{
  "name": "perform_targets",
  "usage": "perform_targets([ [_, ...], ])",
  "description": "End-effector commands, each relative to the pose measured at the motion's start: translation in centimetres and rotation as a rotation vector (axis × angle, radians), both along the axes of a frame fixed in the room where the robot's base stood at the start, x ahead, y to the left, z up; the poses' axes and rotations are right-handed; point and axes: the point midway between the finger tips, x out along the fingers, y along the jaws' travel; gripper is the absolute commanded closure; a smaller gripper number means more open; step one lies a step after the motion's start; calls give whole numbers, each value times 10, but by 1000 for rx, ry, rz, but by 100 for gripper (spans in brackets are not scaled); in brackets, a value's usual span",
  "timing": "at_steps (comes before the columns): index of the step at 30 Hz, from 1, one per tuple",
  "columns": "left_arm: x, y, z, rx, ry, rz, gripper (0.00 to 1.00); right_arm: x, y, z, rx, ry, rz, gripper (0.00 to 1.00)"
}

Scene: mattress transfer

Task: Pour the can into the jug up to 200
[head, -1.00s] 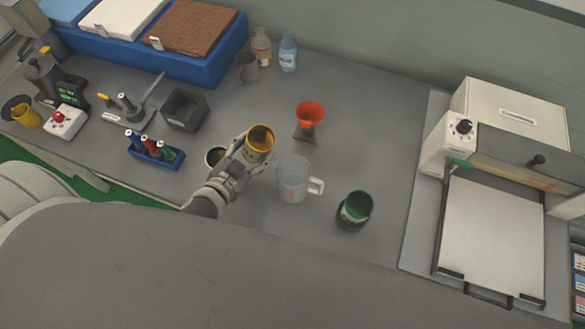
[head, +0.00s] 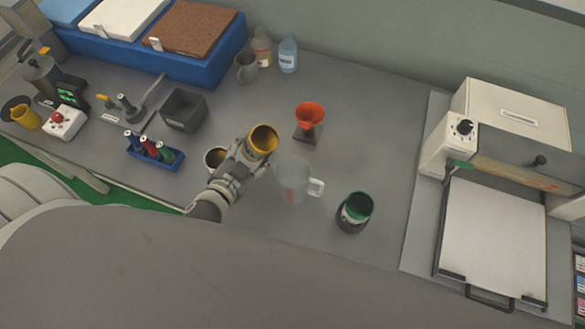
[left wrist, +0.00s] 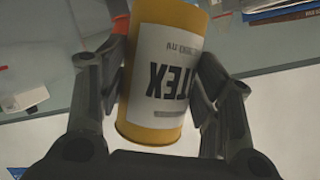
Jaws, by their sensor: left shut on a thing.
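My left gripper (head: 246,155) is shut on a yellow can (head: 264,139), which it holds up just left of the clear jug. The left wrist view shows the can (left wrist: 165,75) between the two fingers, with a white label reading "TEX" upside down. The can's open mouth faces the head camera; how far it is tilted is hard to tell. The clear jug (head: 291,180) stands on the table with its handle to the right and red marks on its side. I see no stream between can and jug. My right gripper is not in view.
A red funnel on a stand (head: 309,117) is behind the jug. A dark can with a green rim (head: 355,211) is to its right. A white cup (head: 216,157) is beside my left gripper. A press-like machine (head: 500,190) fills the right side.

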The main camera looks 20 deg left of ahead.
Motion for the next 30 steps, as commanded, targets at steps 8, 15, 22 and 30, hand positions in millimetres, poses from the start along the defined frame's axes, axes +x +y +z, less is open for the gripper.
perform_targets([
  [8,0,-2,6,29,-12,0,77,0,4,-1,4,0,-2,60],
  [15,-1,-4,9,54,-20,0,77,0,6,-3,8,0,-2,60],
  [22,-1,-5,10,79,-28,-1,77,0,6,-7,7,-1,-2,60],
  [30,-2,-7,12,107,-37,0,77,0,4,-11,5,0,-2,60],
])
